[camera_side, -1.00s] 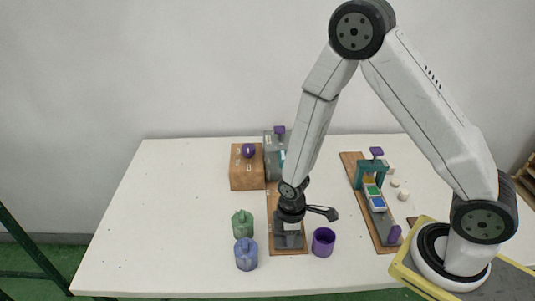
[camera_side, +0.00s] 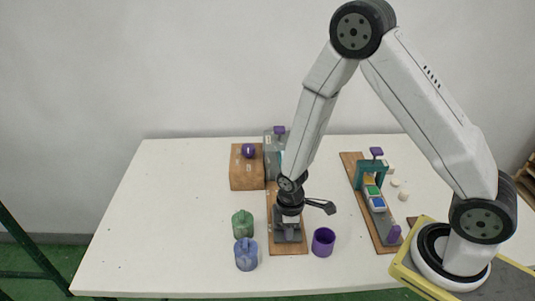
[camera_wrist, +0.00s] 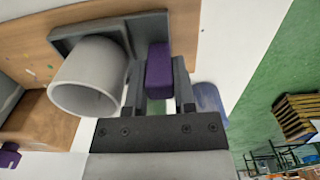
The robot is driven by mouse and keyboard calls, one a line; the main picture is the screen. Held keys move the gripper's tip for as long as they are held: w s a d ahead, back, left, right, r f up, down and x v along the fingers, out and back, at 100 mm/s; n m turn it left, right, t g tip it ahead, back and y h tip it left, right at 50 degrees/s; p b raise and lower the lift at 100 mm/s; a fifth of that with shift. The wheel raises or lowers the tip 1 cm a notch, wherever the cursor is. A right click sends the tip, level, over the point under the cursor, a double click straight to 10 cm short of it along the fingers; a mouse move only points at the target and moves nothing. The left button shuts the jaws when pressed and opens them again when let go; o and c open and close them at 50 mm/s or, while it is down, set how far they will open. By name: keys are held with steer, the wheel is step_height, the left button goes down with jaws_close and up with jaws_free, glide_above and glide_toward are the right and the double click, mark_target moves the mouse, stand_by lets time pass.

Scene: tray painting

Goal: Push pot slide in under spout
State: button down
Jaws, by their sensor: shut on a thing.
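My gripper (camera_side: 288,214) points down over a wooden board in the side view and hides most of the slide there. In the wrist view my gripper (camera_wrist: 159,75) is shut on the purple handle (camera_wrist: 159,66) of the dark grey pot slide (camera_wrist: 112,24). A light grey pot (camera_wrist: 85,78) stands on the slide, beside the handle. The grey dispenser (camera_side: 270,145) with a purple knob (camera_side: 279,130) stands at the far end of the board. The arm partly hides it, and I cannot make out its spout.
A wooden box (camera_side: 246,174) with a purple knob stands left of the dispenser. Green (camera_side: 242,223) and blue (camera_side: 246,254) jugs stand left of the board, a purple cup (camera_side: 323,242) right. Another board (camera_side: 384,243) carries a teal frame (camera_side: 371,170). The table's left side is clear.

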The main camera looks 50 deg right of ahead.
steer(key=w+d, duration=0.8)
steer(key=w, duration=0.1)
steer(key=shift+d, duration=0.4)
steer(key=c, duration=0.7)
jaws_free()
steer(key=shift+w, duration=0.1)
steer(key=shift+r, duration=0.15)
steer(key=shift+r, duration=3.8)
